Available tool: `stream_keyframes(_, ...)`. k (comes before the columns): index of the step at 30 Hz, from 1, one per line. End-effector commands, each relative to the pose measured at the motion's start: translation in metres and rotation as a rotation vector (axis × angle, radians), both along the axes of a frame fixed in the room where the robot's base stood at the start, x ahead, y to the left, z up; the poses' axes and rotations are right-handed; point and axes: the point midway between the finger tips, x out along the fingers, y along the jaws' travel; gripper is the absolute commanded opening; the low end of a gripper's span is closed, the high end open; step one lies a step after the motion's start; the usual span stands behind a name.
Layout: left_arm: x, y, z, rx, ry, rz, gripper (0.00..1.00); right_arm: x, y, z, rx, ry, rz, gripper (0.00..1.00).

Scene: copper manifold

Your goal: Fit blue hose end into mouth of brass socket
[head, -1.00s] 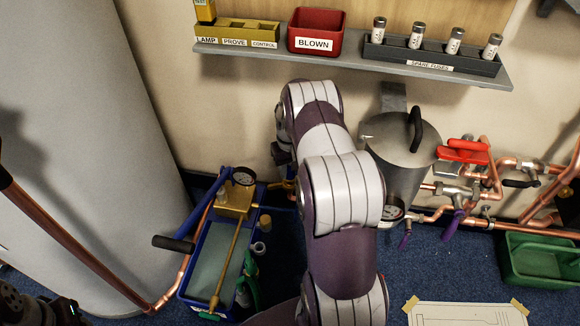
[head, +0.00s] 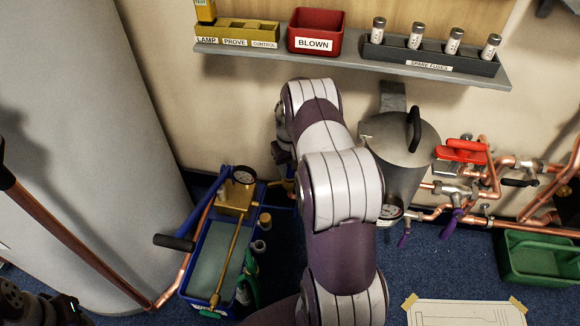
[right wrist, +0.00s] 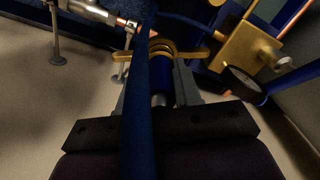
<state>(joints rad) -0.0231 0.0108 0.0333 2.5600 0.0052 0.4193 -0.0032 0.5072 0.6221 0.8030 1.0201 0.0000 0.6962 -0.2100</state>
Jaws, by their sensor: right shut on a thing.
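My right gripper (right wrist: 160,88) is shut on a blue cylindrical piece (right wrist: 161,78), which looks like the blue hose end. A brass part with two side arms (right wrist: 160,51) lies at the fingertips in the right wrist view and looks like the brass socket. I cannot tell how far the hose end is inside it, because a dark blue hose (right wrist: 136,95) crosses in front. In the head view my right gripper (head: 284,152) is low by the wall, partly hidden by my right arm. A small brass piece (head: 290,187) shows just below it.
A blue tub (head: 190,290) with a brass pump block (head: 236,197), gauge and lever stands left of my right arm. A steel canister (head: 400,150) and copper pipework (head: 490,165) are to the right. A shelf (head: 350,62) hangs above. A green crate (head: 540,262) sits far right.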

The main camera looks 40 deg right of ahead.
Motion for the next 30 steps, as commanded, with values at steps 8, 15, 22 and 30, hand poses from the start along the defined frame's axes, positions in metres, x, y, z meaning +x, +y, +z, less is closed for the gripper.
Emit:
stream_keyframes(8,0.000,0.000,-0.002,0.000,0.000,0.000,0.36,0.000,0.000,-0.005,0.000,-0.001,0.000,0.00)
stream_keyframes(15,0.000,0.000,-0.003,0.000,0.000,0.000,0.36,0.000,0.000,-0.010,0.000,-0.001,0.000,0.00)
stream_keyframes(22,0.000,0.000,-0.004,0.000,0.000,0.000,0.36,0.000,0.000,-0.014,0.000,-0.001,0.000,0.00)
stream_keyframes(30,0.000,0.000,-0.004,0.000,0.000,0.000,0.36,0.000,0.000,-0.014,0.000,-0.001,0.000,0.49)
